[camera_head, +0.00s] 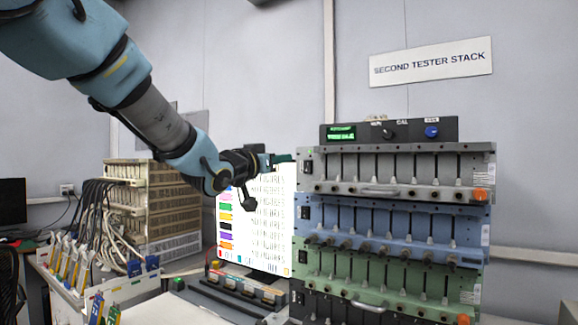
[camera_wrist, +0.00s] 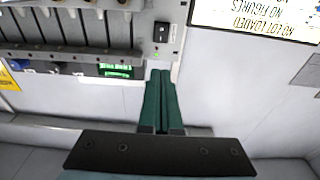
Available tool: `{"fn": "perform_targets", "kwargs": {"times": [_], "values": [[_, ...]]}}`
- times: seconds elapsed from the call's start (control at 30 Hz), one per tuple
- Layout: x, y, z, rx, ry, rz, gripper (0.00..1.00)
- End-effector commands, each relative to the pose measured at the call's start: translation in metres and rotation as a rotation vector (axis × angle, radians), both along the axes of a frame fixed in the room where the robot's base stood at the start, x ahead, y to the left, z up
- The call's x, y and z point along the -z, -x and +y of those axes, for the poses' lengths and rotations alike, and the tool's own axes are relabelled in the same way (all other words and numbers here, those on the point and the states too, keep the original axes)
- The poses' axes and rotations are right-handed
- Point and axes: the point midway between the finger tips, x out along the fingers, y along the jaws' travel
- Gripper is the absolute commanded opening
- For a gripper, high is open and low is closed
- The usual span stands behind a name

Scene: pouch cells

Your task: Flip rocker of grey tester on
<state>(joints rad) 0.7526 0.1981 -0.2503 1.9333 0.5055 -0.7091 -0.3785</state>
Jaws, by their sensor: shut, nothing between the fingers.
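The grey tester (camera_head: 395,190) is the top one of three coloured racks in the head view. Its black rocker (camera_head: 308,167) sits at the left end of its front panel. In the wrist view, where the scene looks upside down, the grey tester (camera_wrist: 70,54) fills the upper left and the rocker (camera_wrist: 161,32) is at its right end. Which way the rocker is tipped is too small to tell. My gripper (camera_head: 288,158) is shut and empty, with its dark green fingers close to the rocker; in the wrist view its tips (camera_wrist: 160,72) point toward it. I cannot see contact.
A blue tester (camera_head: 390,225) and a green tester (camera_head: 385,275) sit below the grey one. A black control box (camera_head: 360,133) with a green display stands on top. A bright screen (camera_head: 258,215) is left of the stack. Cabled racks (camera_head: 155,205) stand farther left.

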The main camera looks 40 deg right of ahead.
Motion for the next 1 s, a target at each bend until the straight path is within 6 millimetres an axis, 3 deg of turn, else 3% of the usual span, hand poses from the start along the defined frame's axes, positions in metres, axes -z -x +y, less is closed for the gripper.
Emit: {"fn": "perform_targets", "kwargs": {"times": [0.1, 0.3, 1.0], "values": [[-0.002, 0.005, 0.020, -0.002, 0.001, -0.002, 0.00], [-0.006, 0.010, 0.040, -0.001, 0.002, -0.001, 0.00], [-0.006, 0.010, 0.044, -0.004, -0.002, 0.001, 0.00]]}}
